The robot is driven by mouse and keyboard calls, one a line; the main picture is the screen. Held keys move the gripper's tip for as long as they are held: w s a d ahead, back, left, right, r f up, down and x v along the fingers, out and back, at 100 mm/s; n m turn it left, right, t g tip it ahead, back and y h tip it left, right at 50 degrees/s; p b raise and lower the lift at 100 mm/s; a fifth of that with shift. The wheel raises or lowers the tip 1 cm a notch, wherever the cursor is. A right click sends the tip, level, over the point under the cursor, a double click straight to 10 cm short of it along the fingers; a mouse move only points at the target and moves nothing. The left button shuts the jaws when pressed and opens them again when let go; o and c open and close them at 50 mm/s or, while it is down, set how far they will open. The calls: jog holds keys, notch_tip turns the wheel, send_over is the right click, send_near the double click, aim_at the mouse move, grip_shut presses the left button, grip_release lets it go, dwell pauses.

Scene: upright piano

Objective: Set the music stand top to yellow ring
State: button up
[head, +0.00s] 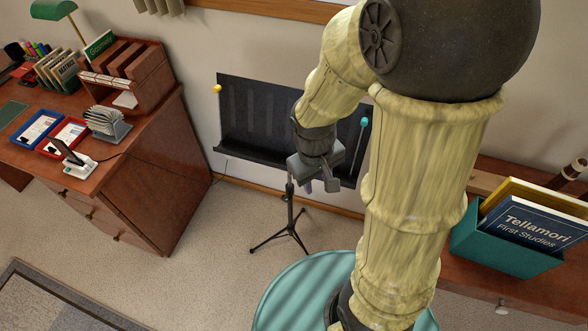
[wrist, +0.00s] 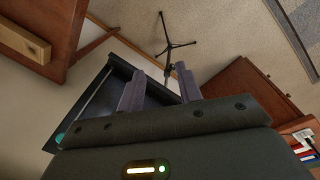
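The black music stand (head: 244,112) stands near the wall, its wide top tilted over a thin post and tripod (head: 290,228). A yellow ball (head: 217,89) shows at the top's left edge and a teal knob (head: 364,122) at its right edge. My gripper (head: 320,186) is in front of the top's lower right part and hides some of it. In the wrist view my gripper (wrist: 159,70) is open, with a gap between its fingers. The music stand top (wrist: 102,98) shows behind them. I cannot tell whether they touch it. I cannot make out a yellow ring on the post.
A wooden desk (head: 160,190) with trays, books and a green lamp stands at the left. At the right, a teal box (head: 505,242) of music books sits on a wooden surface. Carpet around the tripod is clear.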

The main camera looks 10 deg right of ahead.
jog(key=w+a+f+n+h+b, duration=0.1)
jog(key=w+f+n+h+b, duration=0.25)
jog(key=f+n+b, duration=0.5)
jog(key=w+a+f+n+h+b, duration=0.1)
jog(key=w+f+n+h+b, duration=0.3)
jog(key=f, duration=0.7)
jog(key=w+a+f+n+t+h+b, duration=0.5)
jog(key=w+a+f+n+t+b, duration=0.2)
jog(key=a+b, duration=0.5)
notch_tip(320, 180, down, 2)
jog(key=n+t, duration=0.2)
jog(key=t, duration=0.1)
jog(key=shift+w+h, duration=0.15)
jog(key=shift+h, duration=0.2)
jog(key=shift+f, duration=0.15)
jog(key=b+x, duration=0.3)
jog(key=x, duration=1.4)
jog(key=shift+r, duration=0.25)
jog(key=shift+w, duration=0.1)
grip_shut()
